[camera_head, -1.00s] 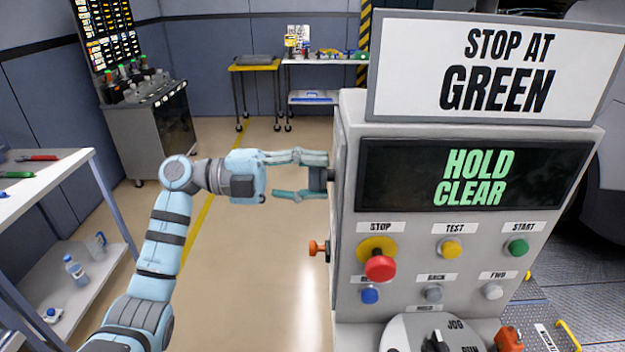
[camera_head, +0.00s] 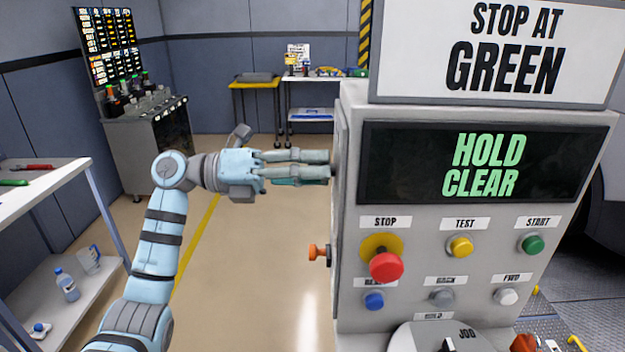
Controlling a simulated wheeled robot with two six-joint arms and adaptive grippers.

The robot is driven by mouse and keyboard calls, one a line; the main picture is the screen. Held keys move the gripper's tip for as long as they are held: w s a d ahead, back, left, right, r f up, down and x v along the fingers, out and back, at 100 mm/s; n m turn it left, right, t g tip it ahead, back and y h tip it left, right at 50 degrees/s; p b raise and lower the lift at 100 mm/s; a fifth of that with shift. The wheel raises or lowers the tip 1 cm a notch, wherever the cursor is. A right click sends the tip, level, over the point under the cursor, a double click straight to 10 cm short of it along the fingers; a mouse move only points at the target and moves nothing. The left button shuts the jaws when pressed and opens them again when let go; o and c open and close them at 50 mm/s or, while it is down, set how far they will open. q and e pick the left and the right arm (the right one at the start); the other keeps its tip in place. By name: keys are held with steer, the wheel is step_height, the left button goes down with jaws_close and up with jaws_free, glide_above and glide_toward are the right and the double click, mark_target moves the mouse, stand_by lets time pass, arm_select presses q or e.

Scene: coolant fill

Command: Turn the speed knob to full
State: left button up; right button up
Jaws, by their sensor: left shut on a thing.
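My left gripper (camera_head: 326,168) reaches in from the left at the left side of the grey console (camera_head: 350,240). Its fingers are shut on the dark speed knob on that side face. The fingers now hide nearly all of the knob, so its pointer and setting cannot be read. The display (camera_head: 484,165) on the console front reads "HOLD CLEAR" in green. The sign (camera_head: 505,50) above it reads "STOP AT GREEN". My right gripper is not in view.
An orange knob (camera_head: 318,253) sticks out of the console's left side below my gripper. A red stop button (camera_head: 386,266) and several other buttons are on the front. A white shelf (camera_head: 50,180) stands at the left. The floor between is clear.

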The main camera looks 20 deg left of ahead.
arm_select(q)
steer(key=shift+f+m, duration=0.15)
steer(key=shift+m, duration=0.45)
steer(key=o, duration=1.2)
steer(key=shift+c, duration=0.2)
steer(key=v, duration=1.2)
